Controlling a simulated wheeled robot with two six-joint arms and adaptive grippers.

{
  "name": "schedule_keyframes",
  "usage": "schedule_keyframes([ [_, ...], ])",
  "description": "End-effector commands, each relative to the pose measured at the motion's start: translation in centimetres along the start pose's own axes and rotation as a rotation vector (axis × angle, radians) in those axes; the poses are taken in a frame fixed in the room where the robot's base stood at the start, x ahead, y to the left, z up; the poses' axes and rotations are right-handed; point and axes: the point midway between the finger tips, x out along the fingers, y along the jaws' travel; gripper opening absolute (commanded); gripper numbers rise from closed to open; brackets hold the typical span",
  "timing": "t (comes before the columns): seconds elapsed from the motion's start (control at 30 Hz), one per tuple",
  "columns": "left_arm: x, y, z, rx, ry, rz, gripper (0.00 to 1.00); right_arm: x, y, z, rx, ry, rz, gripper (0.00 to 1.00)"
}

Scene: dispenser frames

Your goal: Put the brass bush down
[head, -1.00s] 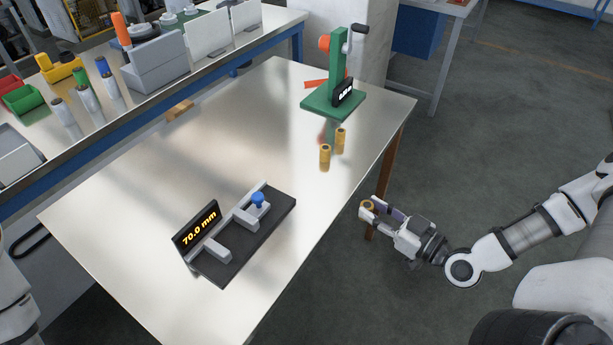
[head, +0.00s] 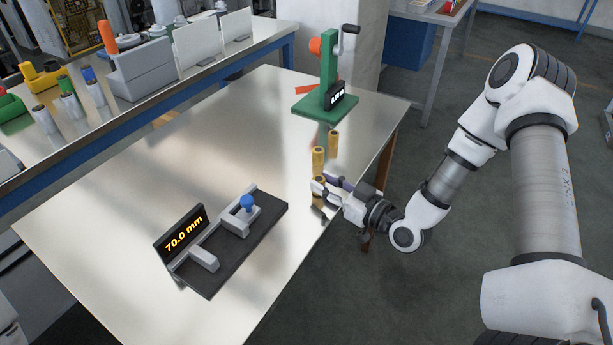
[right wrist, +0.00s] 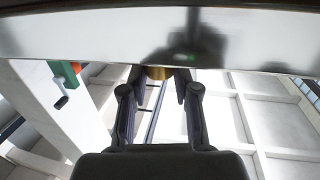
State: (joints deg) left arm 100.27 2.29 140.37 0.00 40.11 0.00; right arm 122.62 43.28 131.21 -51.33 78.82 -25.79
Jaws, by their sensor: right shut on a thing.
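My right gripper (head: 319,187) is shut on a brass bush (right wrist: 158,73), a short gold cylinder between its fingertips in the right wrist view. In the head view the held bush is mostly hidden by the fingers. The gripper is at the right edge of the steel table (head: 130,215), just in front of two standing brass bushes, a nearer one (head: 318,160) and a farther one (head: 333,141). I cannot tell whether the held bush touches the tabletop. My left gripper is out of view.
A black gauge fixture (head: 232,255) with a blue knob and a display (head: 185,232) reading 70.0 mm lies front left of the gripper. A green hand press (head: 327,105) stands at the back. The table's middle is clear. A shelf of parts runs along the left.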

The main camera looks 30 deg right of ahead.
Motion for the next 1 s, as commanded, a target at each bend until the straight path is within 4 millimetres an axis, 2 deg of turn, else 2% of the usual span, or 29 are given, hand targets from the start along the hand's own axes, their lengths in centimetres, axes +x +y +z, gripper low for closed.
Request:
schedule_keyframes([
  [0.1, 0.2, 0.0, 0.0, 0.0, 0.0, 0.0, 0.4, 1.6, 0.0, 0.0, -0.003, -0.002, -0.001, 0.0],
  [0.23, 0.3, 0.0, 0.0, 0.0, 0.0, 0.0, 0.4, 2.6, 0.0, -0.1, -0.002, -0.001, -0.002, 0.0],
  [0.4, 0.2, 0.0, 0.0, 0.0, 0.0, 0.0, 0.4, 5.5, -0.1, -0.3, -0.004, -0.001, -0.003, 0.0],
  [0.47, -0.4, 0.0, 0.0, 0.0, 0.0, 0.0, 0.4, 5.9, -0.1, -0.3, -0.002, -0.002, -0.002, 0.0],
  [0.8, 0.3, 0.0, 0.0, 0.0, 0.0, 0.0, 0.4, 5.9, 0.0, 0.4, 0.001, 0.0, 0.0, 0.0],
  [0.83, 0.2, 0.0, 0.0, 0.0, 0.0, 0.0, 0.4, 5.9, 0.0, 0.4, 0.001, -0.001, 0.0, 0.34],
  [0.9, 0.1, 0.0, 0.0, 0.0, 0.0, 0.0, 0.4, 5.9, 0.0, 0.3, 0.001, -0.001, 0.0, 0.55],
  [1.0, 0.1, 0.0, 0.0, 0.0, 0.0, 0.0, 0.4, 5.9, 0.0, 0.3, 0.001, -0.001, 0.0, 0.55],
])
